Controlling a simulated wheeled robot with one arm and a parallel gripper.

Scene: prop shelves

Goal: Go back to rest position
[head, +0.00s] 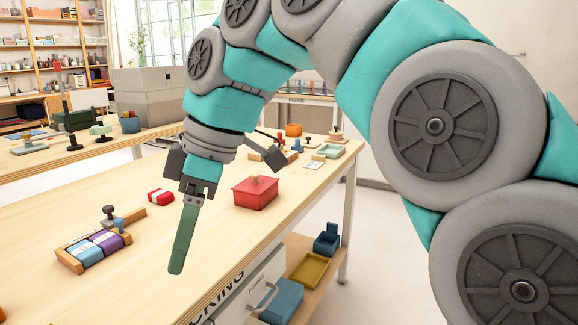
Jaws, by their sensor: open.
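My gripper (184,238) hangs from my arm, pointing down, left of the picture's middle. It is seen edge-on as a narrow green finger, with the second finger hidden or lined up behind it. It is open and nothing shows between the fingers. In the picture it overlaps the front part of the wooden table (110,204), between a small tray (70,264) with blue and purple packs and a red lidded box (256,192). My arm is bent and reaches in from the right, covering much of the upper right.
A small red block (160,197) lies on the table left of the gripper. Below the table edge are a white drawer (256,280), a blue bin (283,299) and a yellow tray (310,269). A grey box (150,95) stands on a back table. The near left tabletop is mostly clear.

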